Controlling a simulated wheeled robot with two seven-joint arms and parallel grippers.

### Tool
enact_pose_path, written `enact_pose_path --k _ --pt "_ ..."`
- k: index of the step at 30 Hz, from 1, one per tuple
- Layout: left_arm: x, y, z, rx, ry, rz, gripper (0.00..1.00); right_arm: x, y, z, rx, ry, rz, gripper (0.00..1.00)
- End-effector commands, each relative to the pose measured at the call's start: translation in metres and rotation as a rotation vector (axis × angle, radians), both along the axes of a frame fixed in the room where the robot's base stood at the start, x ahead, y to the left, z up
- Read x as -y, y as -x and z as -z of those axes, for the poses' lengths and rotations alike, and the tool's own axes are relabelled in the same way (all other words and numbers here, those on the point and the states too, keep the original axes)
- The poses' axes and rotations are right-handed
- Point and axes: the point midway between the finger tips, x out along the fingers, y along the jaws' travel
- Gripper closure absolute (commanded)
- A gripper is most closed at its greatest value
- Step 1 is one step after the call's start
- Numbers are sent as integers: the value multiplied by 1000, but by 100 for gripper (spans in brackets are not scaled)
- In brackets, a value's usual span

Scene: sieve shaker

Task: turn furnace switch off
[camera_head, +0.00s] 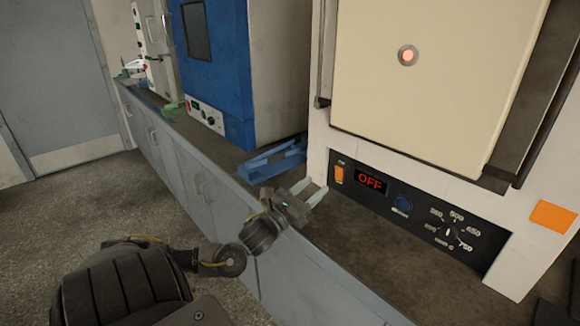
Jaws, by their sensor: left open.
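The furnace (430,75) is the large cream and white unit at the right. Its black front panel (372,208) carries a small orange switch (339,174) at the left end. Beside the switch, a display (370,181) reads "OFF" in red. My left gripper (314,188) is open and empty, just left of and slightly below the switch, with its fingers pointing toward the panel. I see a gap in the picture between the fingers and the switch. My right gripper is out of view.
A blue-fronted oven (215,60) stands left of the furnace. A blue object (272,162) lies on the counter behind my gripper. The counter (370,268) before the furnace is clear.

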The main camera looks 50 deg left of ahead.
Motion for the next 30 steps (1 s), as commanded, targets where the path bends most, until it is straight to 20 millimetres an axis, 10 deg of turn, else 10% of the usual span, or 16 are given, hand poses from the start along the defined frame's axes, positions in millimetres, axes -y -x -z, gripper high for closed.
enact_pose_path --k 13,30 --pt "2 73 0 -2 1 0 55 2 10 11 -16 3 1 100" --pt "2 85 0 0 0 0 55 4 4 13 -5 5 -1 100"
